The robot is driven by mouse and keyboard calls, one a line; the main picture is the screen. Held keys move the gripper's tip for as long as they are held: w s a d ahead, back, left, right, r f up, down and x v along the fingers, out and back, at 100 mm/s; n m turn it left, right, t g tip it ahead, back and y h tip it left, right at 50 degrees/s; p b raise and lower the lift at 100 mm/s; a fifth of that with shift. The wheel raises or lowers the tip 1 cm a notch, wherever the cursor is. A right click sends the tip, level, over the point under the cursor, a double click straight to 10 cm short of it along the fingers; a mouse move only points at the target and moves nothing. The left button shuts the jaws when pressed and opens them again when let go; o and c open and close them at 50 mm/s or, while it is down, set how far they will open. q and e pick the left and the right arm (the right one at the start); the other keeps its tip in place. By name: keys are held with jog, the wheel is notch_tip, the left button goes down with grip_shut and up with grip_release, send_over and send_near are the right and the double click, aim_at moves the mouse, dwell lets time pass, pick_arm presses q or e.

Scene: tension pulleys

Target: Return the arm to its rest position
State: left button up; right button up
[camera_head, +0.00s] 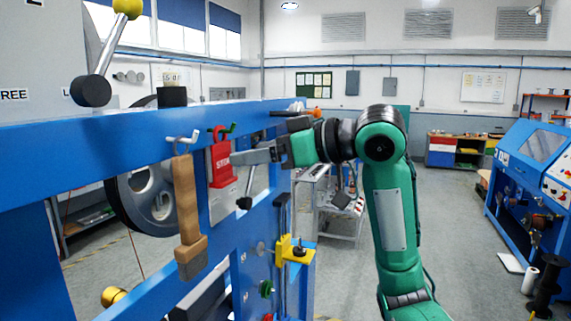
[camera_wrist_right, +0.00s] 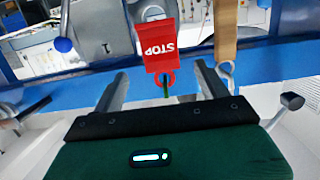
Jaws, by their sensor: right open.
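My right arm (camera_head: 392,200) is green and reaches up and then left to the blue machine frame in the head view. My right gripper (camera_head: 258,154) is near a red STOP tag (camera_head: 221,160) that hangs from a green hook on the frame. In the right wrist view the two fingers (camera_wrist_right: 160,88) are apart, with the red tag (camera_wrist_right: 158,48) showing between and beyond them. I see nothing held between the fingers. Whether a finger touches the tag cannot be told. My left gripper is not in view.
A wooden-handled tool (camera_head: 187,210) hangs left of the tag on the blue frame (camera_head: 110,145). A grey cart (camera_head: 340,210) stands behind my arm. Open floor (camera_head: 450,220) lies to the right.

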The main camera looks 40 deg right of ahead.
jog(key=b+v, duration=0.2)
jog(key=v, duration=0.3)
jog(key=w+a+f+g+h, duration=0.1)
jog(key=w+f, duration=0.2)
jog(key=f, duration=0.3)
jog(key=w+a+f+m, duration=0.1)
jog(key=w+f, duration=0.2)
jog(key=f, duration=0.3)
jog(key=w+a+f+g+h, duration=0.1)
jog(key=w+f, duration=0.2)
jog(key=f, duration=0.4)
jog(key=s+a+f+m+g+h, duration=0.1)
jog(key=a+f, duration=0.1)
jog(key=f, duration=0.9)
jog(key=s+a+f+m+g+h, duration=0.1)
jog(key=s+a+f+g, duration=0.1)
jog(key=f, duration=0.9)
jog(key=s+a+f+m+g+h, duration=0.1)
jog(key=s+a+f+g+h, duration=0.15)
jog(key=s+f, duration=0.95)
jog(key=s+a+f+g+h, duration=0.1)
jog(key=s+f+g, duration=0.2)
jog(key=s+f, duration=0.9)
notch_tip(320, 180, down, 33)
jog(key=b, duration=0.3)
jog(key=s+d+f+g+b, duration=0.2)
jog(key=s+d+f, duration=0.1)
jog(key=s+f, duration=1.7)
notch_tip(320, 180, down, 3)
jog(key=shift+r, duration=0.1)
